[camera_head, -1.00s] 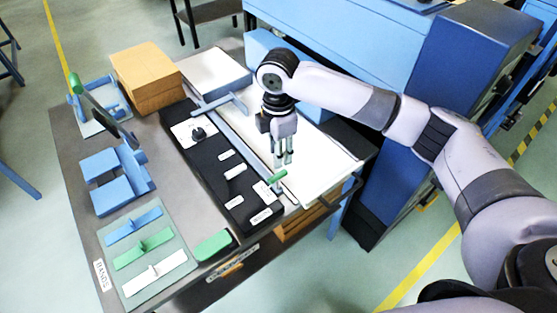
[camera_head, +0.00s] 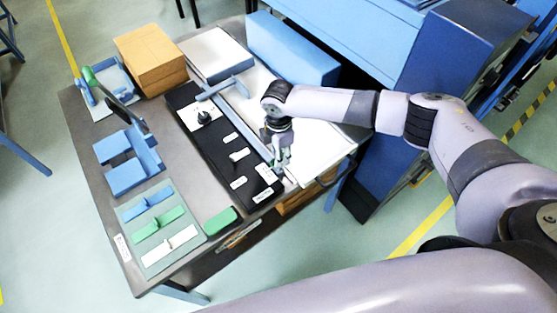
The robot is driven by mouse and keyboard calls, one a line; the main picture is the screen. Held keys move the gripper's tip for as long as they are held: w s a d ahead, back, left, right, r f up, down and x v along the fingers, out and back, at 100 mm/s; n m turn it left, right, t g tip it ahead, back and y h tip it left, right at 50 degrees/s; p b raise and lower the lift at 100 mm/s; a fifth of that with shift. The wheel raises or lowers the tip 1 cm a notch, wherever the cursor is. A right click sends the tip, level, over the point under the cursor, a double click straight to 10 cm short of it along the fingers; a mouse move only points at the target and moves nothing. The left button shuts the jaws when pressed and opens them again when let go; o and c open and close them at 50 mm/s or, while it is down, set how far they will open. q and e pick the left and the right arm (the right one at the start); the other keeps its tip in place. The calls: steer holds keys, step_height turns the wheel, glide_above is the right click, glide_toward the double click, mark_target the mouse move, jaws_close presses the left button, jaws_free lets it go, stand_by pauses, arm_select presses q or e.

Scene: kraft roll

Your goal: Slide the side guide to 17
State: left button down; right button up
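The side guide appears to be the long grey-blue bar (camera_head: 243,118) lying along the left edge of the white sheet stack (camera_head: 318,145), with a blue crosspiece (camera_head: 224,88) near its far end. My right gripper (camera_head: 280,166) points down at the near end of this bar, low over the table. The green handle seen there earlier is hidden at the fingers. The fingers look close together, but whether they grip the handle is too small to tell. A black panel (camera_head: 215,140) with white labels lies left of the bar; its numbers are unreadable. My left gripper is out of view.
A brown block stack (camera_head: 151,60) and white stack (camera_head: 213,53) stand at the back. A long blue box (camera_head: 291,48) lies behind the sheets. Blue fixtures (camera_head: 127,174), a mat with coloured strips (camera_head: 160,226) and a green block (camera_head: 220,221) sit at left and front.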

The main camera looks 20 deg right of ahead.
steer(key=shift+f, duration=2.7)
steer(key=shift+c, duration=0.5)
jaws_close()
steer(key=shift+w, duration=0.1)
steer(key=shift+w+r, duration=0.1)
